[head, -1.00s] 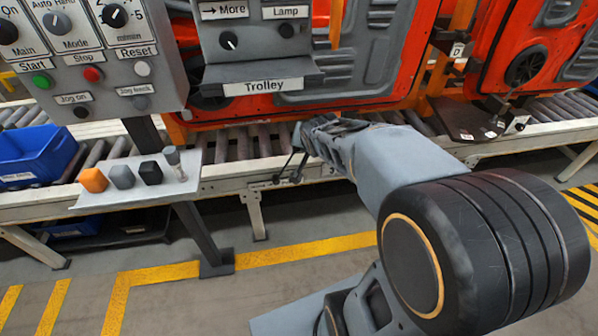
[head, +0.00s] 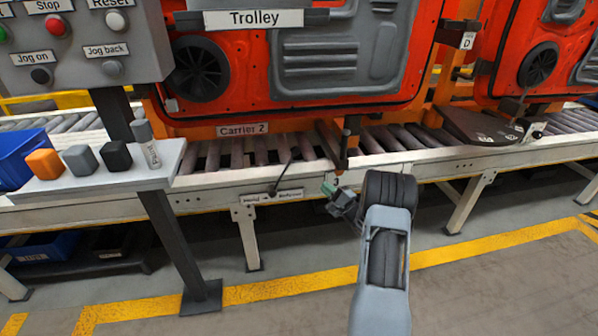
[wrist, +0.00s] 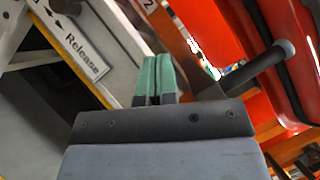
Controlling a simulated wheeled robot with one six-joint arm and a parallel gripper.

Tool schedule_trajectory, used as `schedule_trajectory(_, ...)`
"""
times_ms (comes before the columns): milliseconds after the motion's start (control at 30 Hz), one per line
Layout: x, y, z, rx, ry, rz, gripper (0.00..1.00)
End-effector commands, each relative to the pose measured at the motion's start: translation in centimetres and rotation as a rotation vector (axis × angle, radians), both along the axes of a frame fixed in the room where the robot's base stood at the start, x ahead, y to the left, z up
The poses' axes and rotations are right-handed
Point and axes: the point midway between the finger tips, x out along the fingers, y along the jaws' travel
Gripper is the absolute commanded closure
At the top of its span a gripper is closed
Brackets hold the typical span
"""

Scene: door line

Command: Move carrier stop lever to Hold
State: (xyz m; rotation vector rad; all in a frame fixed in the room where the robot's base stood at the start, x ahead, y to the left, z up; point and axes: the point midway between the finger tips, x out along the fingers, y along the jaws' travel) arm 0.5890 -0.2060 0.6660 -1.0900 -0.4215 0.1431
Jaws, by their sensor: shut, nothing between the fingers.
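The carrier stop lever (head: 283,176) is a thin dark rod on the front of the conveyor rail. It leans up and right, toward the Release side of its Hold/Release label (head: 275,198). My gripper (head: 328,187) is shut and empty, to the right of the lever and apart from it. In the wrist view its green fingertips (wrist: 154,76) are together, with the Release end of the label (wrist: 85,56) to their left. A dark post with a grey rounded end (wrist: 266,60) shows at right there; I cannot tell for sure which part it is.
An orange carrier labelled Carrier 2 (head: 242,130) hangs over the rollers (head: 232,153). A dark upright post (head: 344,150) stands at the rail just above my gripper. A small shelf with coloured blocks (head: 100,178) is at left. The floor in front is clear.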

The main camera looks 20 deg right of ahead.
Motion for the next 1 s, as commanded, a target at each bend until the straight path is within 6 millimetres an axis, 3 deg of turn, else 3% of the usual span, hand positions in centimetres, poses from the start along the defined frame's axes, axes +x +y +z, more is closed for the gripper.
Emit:
schedule_trajectory(300, 0.1, 0.0, 0.1, -0.001, 0.0, 0.0, 1.0)
schedule_trajectory(467, 1.2, 0.4, 0.3, -0.003, -0.001, 0.0, 1.0)
schedule_trajectory(1000, 9.5, 3.9, 3.0, -0.003, -0.002, 0.002, 1.0)
